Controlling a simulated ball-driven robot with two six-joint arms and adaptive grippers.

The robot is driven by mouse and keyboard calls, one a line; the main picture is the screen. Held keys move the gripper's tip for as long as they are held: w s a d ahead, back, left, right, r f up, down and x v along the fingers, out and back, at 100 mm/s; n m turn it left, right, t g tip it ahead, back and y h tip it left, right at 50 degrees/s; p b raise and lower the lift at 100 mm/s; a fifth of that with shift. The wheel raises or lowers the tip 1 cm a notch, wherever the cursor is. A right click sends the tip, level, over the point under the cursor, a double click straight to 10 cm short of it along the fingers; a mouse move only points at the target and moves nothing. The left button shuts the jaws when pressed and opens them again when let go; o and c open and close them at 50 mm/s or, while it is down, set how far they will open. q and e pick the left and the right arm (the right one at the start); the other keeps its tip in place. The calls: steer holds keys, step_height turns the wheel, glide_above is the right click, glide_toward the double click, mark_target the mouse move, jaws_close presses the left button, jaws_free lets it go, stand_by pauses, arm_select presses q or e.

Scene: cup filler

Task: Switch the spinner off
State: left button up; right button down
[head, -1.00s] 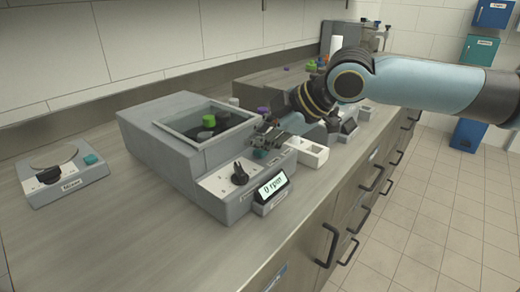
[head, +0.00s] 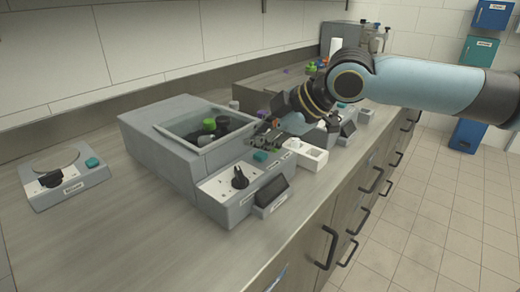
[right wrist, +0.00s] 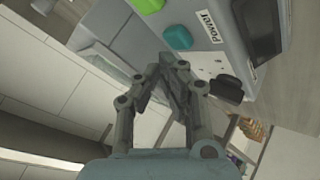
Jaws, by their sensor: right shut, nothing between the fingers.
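The spinner (head: 165,150) is a grey box with an open-looking well holding a green-capped piece (head: 209,124). Its sloped front panel carries a black knob (head: 239,179), a teal button (head: 260,156) and a display (head: 272,191), which is dark. In the right wrist view the teal button (right wrist: 177,37) sits beside a "Power" label (right wrist: 213,28). My right gripper (head: 262,141) is shut and empty, just behind and above the teal button, apart from it. Its fingertips also show in the right wrist view (right wrist: 172,60). My left gripper is not in view.
A mixer (head: 65,179) with its own knob and teal button stands at the left. A white block with openings (head: 311,158) stands right of the spinner. More grey equipment (head: 258,90) stands behind my right arm. The front left counter (head: 110,240) is clear.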

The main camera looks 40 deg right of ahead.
mark_target(259, 156)
step_height(259, 156, up, 6)
steer(key=p, duration=0.5)
stand_by(0.4)
steer(key=shift+f, duration=0.1)
